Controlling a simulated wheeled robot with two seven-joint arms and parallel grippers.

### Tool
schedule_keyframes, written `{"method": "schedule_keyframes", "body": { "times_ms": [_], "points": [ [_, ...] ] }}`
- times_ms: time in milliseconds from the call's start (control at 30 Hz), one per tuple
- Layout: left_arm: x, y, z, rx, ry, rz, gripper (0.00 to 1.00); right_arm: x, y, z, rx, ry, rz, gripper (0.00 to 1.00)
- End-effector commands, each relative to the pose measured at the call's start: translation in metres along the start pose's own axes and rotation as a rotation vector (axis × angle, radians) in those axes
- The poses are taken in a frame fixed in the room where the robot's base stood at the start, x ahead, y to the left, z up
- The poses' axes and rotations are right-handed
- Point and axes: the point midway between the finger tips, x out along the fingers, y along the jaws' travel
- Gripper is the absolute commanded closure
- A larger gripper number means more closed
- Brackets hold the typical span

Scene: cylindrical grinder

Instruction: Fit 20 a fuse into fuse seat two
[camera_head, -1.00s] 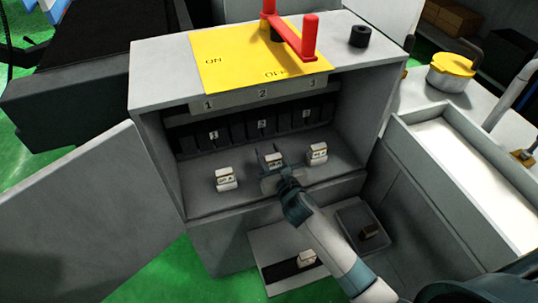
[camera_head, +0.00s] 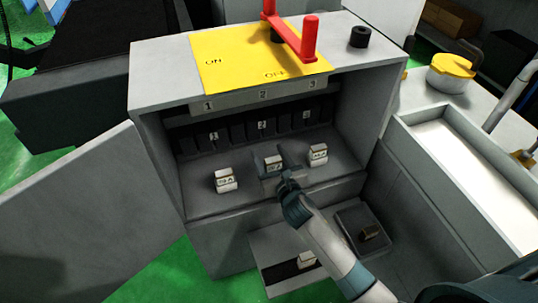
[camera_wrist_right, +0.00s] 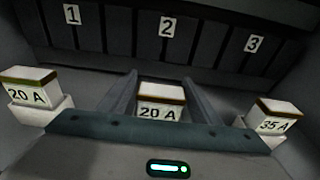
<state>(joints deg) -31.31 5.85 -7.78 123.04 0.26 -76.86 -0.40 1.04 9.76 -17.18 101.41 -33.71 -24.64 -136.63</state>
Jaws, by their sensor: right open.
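Inside the grey cabinet (camera_head: 152,88), a white 20 A fuse (camera_head: 273,162) sits upright under number 2. In the right wrist view the same fuse (camera_wrist_right: 160,103) stands between the two fingers of my right gripper (camera_wrist_right: 160,98). In the head view my right gripper (camera_head: 275,168) reaches in from the front, and its jaws are open around the fuse. Another 20 A fuse (camera_head: 225,180) sits to the left, and a 35 A fuse (camera_head: 318,153) to the right. The seat beneath the middle fuse is mostly hidden. My left gripper is not in view.
A red switch handle (camera_head: 309,38) stands on the yellow ON/OFF plate (camera_head: 225,70). The cabinet door (camera_head: 75,205) is open at the left.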

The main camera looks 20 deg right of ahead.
Motion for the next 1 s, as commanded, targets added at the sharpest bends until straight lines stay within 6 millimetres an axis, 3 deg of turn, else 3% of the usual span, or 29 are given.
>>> {"method": "schedule_keyframes", "body": {
  "times_ms": [267,700,1000],
  "points": [
    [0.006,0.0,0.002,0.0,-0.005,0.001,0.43,-0.027,0.0,0.001,-0.002,0.001,0.0,0.43],
    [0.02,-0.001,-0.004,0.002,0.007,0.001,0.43,-0.102,0.0,0.001,0.0,0.001,0.001,0.43],
    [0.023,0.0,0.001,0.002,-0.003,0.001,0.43,-0.12,0.0,0.001,0.0,0.0,0.0,0.43]
  ]
}}
